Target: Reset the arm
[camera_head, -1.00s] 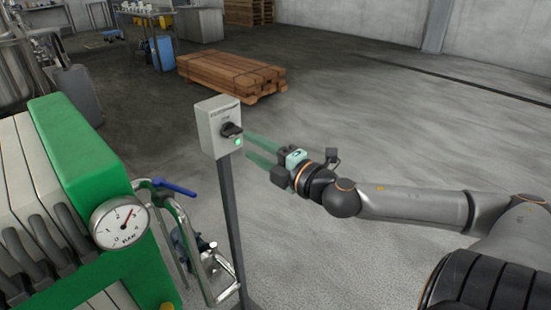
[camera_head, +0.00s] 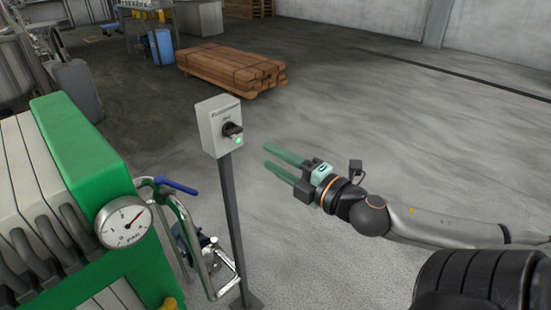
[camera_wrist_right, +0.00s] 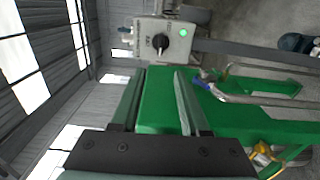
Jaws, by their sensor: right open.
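My right gripper (camera_head: 279,166) is open and empty, in the air to the right of a grey switch box on a post. Its two green fingers point left, apart from the box. The switch box (camera_head: 213,112) has a black rotary knob (camera_head: 232,130) and a lit green lamp (camera_head: 239,140). In the right wrist view the box (camera_wrist_right: 147,30) lies sideways beyond the two green fingers (camera_wrist_right: 155,90), with its knob (camera_wrist_right: 160,41) and green lamp (camera_wrist_right: 183,34) showing. My left gripper is not in view.
A green machine (camera_head: 80,150) with a pressure gauge (camera_head: 124,222) and a blue-handled valve (camera_head: 177,186) stands at the left. The post (camera_head: 233,220) rises beside its pipework. A wood stack (camera_head: 232,70) lies behind. The floor at right is open.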

